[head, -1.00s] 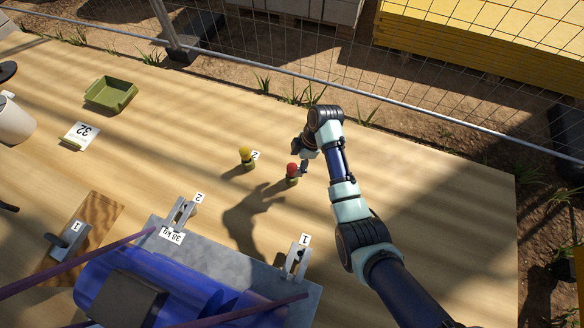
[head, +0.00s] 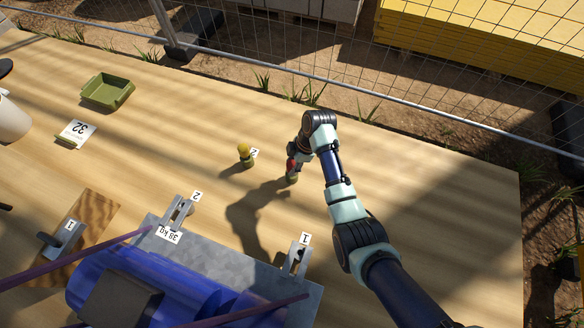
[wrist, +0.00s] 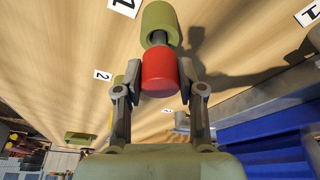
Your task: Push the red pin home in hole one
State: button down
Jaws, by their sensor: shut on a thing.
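The red pin (head: 291,165) stands in a small olive-green holder (head: 291,179) on the wooden table. In the wrist view the red head (wrist: 160,73) sits between my fingers, with a dark shank below it running into the green holder (wrist: 160,20). My gripper (wrist: 160,90) is shut on the red head. The bracket labelled 1 (head: 298,258) stands on the grey plate at the lower middle of the head view, away from my gripper. Its hole cannot be made out clearly.
A yellow-headed pin (head: 244,151) stands in its own holder to the left, near a 2 label. Bracket 2 (head: 179,212) and a blue cylinder (head: 150,290) are on the grey plate (head: 240,265). A green tray (head: 107,93) lies far left. Table to the right is clear.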

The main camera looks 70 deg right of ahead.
jog(key=shift+r+p, duration=0.65)
jog(key=shift+p, duration=0.15)
dwell(0.4)
notch_tip(320, 180, up, 7)
jog(key=p, duration=0.7)
jog(key=shift+f, duration=0.1)
jog(key=c, duration=1.4)
grip_release()
jog(key=shift+c, duration=0.2)
grip_shut()
